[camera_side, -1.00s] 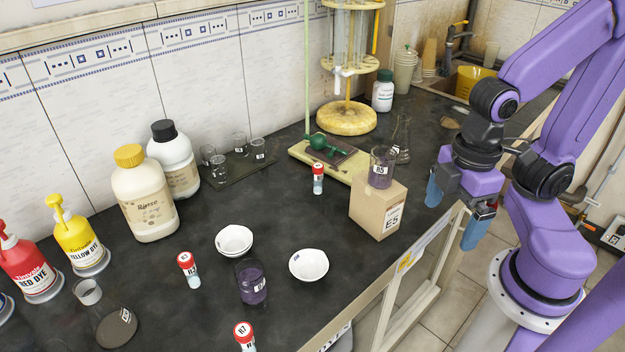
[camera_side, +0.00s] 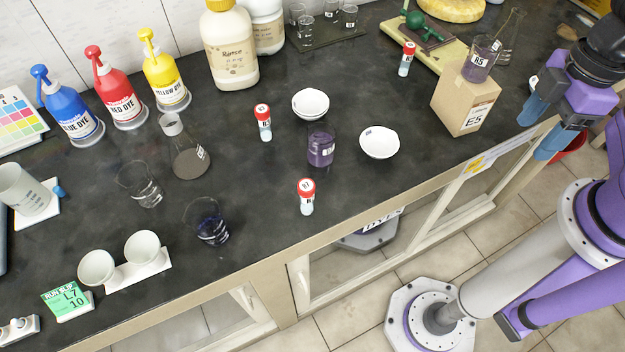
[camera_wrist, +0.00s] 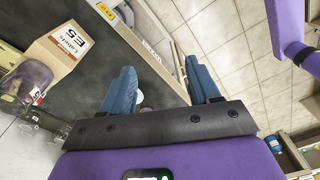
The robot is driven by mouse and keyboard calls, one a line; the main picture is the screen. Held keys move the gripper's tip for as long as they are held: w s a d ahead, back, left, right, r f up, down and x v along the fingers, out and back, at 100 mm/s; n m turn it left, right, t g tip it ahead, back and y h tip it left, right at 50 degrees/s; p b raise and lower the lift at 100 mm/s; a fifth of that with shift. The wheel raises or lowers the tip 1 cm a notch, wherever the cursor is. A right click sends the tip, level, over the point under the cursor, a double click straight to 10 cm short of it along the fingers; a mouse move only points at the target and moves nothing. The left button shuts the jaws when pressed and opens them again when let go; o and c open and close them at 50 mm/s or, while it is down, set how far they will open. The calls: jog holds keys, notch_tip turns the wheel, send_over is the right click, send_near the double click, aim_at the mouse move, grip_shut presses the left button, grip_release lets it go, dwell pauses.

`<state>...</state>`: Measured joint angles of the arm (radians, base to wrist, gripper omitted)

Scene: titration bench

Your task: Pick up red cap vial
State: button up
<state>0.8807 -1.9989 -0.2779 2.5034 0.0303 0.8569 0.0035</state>
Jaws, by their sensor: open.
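Three red-cap vials with white labels stand upright on the black bench in the side view. One vial (camera_side: 405,60) is by the yellowish board near the box. Another vial (camera_side: 264,124) is left of the white bowls. The third vial (camera_side: 306,198) is nearest the bench's front edge. The writing on their caps is too small to read surely. My gripper (camera_side: 543,126) is open and empty, with blue fingers, at the right beyond the bench's front edge. It is apart from every vial. In the wrist view my gripper (camera_wrist: 160,70) shows no vial between its fingers.
A cardboard box (camera_side: 466,98) marked E5 carries a beaker (camera_side: 480,62) and stands between my gripper and the vials. A purple-filled beaker (camera_side: 320,150) and two white bowls, one left (camera_side: 310,103) and one right (camera_side: 380,143), lie among the vials. Dye bottles line the left.

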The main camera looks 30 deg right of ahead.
jog(key=s+a+f+m+y, duration=0.1)
jog(key=a+f+y, duration=0.15)
jog(key=a, duration=0.55)
jog(key=a+f+m+y, duration=0.15)
jog(key=a+f, duration=0.25)
jog(key=a, duration=0.4)
jog(key=m+t+y, duration=0.1)
jog(key=t+y, duration=0.4)
jog(key=t, duration=0.5)
send_near(302, 187)
jog(key=x, duration=0.3)
jog(key=f+x, duration=0.1)
jog(key=x, duration=0.1)
jog(key=shift+w+f, duration=0.15)
jog(key=shift+w, duration=0.05)
jog(key=shift+x, duration=3)
jog(key=shift+w+d, duration=0.1)
jog(key=shift+d, duration=0.05)
jog(key=shift+c, duration=0.2)
jog(key=c, duration=1)
